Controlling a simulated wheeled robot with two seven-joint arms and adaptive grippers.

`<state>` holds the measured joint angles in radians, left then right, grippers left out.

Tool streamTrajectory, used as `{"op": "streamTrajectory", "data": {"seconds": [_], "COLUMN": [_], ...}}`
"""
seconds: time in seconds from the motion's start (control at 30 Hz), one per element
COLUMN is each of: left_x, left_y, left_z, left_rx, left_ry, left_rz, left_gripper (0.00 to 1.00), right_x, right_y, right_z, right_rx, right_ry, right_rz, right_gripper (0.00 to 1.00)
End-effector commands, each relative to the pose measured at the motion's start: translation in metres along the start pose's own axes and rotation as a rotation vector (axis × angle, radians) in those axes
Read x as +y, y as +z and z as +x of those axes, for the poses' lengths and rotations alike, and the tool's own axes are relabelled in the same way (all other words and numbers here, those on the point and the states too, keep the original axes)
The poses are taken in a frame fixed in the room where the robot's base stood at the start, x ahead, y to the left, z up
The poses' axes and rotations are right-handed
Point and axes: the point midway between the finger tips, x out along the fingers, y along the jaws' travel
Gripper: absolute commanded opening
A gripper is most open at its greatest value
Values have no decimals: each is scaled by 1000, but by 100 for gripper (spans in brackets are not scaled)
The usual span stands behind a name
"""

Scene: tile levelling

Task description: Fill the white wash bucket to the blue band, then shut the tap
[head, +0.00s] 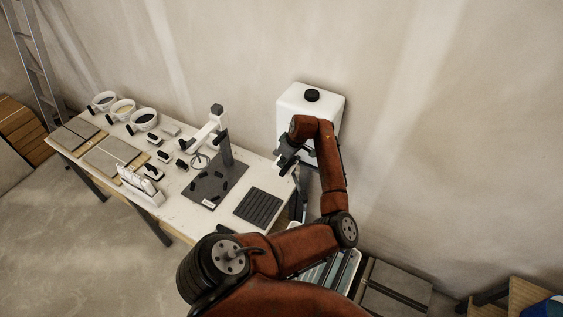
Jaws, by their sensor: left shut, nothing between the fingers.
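A white water container (290,104) with a black cap (312,95) stands by the wall, beyond the right end of the table. My left gripper (284,163) is in front of its lower part, by the table's right edge, shut and empty. I cannot tell if the gripper touches a tap, since the gripper and arm cover that place. I cannot make out the white wash bucket or its blue band; my arm hides much of the floor below the container. My right gripper is out of view.
The white table (225,222) holds a dark mat (203,190), a ribbed black tray (259,207), several bowls including one (144,119), and tan tiles (111,153). Grey slabs (395,291) lie on the floor at lower right. A ladder (34,65) leans at far left.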

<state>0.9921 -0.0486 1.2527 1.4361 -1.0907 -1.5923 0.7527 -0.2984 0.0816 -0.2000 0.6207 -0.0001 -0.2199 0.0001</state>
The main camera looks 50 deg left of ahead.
Motion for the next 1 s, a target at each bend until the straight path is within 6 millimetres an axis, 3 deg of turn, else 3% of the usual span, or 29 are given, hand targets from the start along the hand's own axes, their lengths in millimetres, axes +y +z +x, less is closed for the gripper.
{"op": "streamTrajectory", "data": {"seconds": [0.83, 1.0], "left_x": [14, 13], "left_y": [-10, -23], "left_z": [3, 6], "left_rx": [0, 1], "left_ry": [1, 0], "left_rz": [1, 2], "left_gripper": [0, 0], "right_x": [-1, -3], "right_y": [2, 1], "right_z": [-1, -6], "right_rx": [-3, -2], "right_ry": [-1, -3], "right_rz": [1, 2], "right_gripper": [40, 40]}}
